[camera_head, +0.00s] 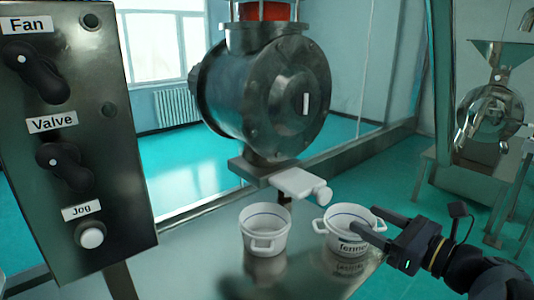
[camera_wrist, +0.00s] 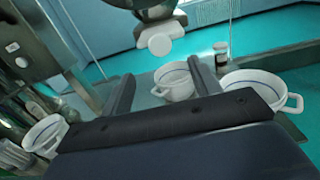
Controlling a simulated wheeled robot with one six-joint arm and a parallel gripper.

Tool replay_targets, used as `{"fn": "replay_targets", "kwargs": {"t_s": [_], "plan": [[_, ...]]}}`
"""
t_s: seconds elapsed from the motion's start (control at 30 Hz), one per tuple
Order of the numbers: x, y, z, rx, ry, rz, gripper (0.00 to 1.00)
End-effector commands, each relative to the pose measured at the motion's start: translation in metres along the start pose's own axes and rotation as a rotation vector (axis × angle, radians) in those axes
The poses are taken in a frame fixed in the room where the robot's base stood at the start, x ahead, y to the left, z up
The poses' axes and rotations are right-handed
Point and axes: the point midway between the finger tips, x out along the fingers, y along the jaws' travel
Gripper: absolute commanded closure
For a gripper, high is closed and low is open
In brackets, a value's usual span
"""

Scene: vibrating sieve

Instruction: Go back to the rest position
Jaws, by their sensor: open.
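My gripper (camera_head: 361,220) is open at the lower right in the head view. Its dark fingers reach left, overlapping the right side of a white two-handled pot with dark lettering (camera_head: 341,240); whether they touch it is unclear. A second white pot (camera_head: 265,232) stands to its left, below the machine's outlet. In the wrist view the fingers (camera_wrist: 160,70) are spread apart. A white pot (camera_wrist: 172,84) shows beyond the gap between them, another (camera_wrist: 258,84) to the right, and a third (camera_wrist: 45,133) at the left edge. Nothing appears held.
A control panel (camera_head: 85,150) with Fan, Valve and Jog controls fills the left. A metal hopper machine (camera_head: 490,115) stands far right. Bare table (camera_head: 190,260) lies left of the pots.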

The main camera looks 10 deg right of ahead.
Motion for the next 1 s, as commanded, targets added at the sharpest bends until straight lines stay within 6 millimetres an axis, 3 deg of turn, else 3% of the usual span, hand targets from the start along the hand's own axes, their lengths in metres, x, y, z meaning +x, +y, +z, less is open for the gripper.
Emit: {"fn": "replay_targets", "kwargs": {"t_s": [0.7, 1.0], "plan": [[0.086, 0.001, 0.001, 0.002, 0.0, 0.004, 0.41], [0.105, 0.0, 0.0, 0.001, 0.0, 0.0, 0.41]]}}
